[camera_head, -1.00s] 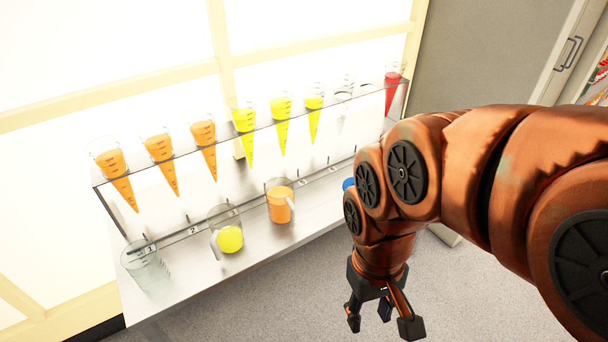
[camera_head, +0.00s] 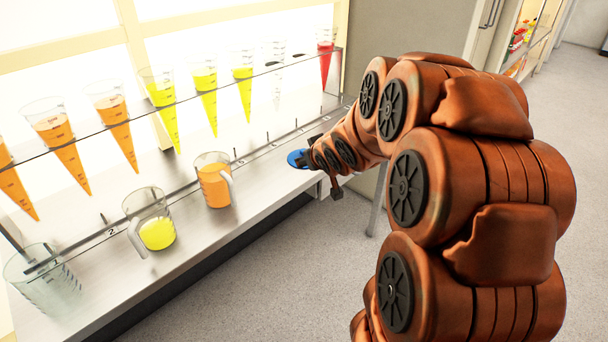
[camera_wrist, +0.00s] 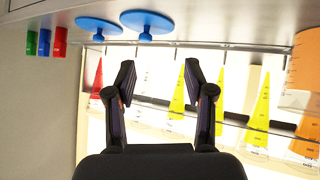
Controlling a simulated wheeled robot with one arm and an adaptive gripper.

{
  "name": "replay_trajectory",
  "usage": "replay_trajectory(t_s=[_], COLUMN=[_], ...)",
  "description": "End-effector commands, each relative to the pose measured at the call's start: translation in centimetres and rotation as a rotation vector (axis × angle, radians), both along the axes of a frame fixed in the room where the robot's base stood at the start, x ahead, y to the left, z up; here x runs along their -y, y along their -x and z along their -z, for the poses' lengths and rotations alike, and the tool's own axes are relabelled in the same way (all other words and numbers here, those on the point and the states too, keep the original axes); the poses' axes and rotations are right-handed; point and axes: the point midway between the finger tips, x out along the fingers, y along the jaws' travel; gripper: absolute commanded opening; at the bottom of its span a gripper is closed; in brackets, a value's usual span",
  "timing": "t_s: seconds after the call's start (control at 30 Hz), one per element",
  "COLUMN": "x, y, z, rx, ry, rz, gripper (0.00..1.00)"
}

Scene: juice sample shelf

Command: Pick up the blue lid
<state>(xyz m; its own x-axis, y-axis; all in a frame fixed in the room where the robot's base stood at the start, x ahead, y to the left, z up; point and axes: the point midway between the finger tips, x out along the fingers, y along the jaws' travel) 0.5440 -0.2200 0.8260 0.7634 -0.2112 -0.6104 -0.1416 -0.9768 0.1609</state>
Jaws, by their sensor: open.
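A blue lid (camera_head: 297,158), a flat round disc, lies on the steel shelf's lower surface, at the left of my gripper (camera_head: 325,172) in the head view. My gripper partly hides it there. In the wrist view, which looks upside down, two blue discs with a short knob show near the top: one blue lid (camera_wrist: 147,20) and another blue disc (camera_wrist: 98,25) to its left. My gripper (camera_wrist: 160,72) is open and empty, its fingers spread apart. The discs appear beyond the fingertips, and nothing is between the fingers.
A jug of orange juice (camera_head: 215,185), a jug of yellow juice (camera_head: 157,233) and an empty beaker (camera_head: 45,283) stand on the shelf. Several juice-filled cones hang in the upper rack (camera_head: 180,100). Red, green and blue small items (camera_wrist: 45,42) show at left in the wrist view.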

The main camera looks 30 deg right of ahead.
Motion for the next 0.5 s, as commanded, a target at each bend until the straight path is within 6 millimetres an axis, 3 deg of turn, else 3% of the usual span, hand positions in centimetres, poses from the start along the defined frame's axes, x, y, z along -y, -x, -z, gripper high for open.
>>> replay_trajectory(t_s=[0.03, 0.1, 0.3, 0.5], x=[1.3, 2.5, 5.0, 6.3], y=[-1.1, -2.5, -5.1, -5.5], z=[2.5, 3.6, 5.9, 6.9], rx=[0.052, 0.139, 0.38, 0.553], ry=[-0.004, -0.012, -0.051, -0.097], rz=[-0.01, -0.037, -0.121, -0.188], gripper=[0.53, 0.53, 0.53, 0.53])
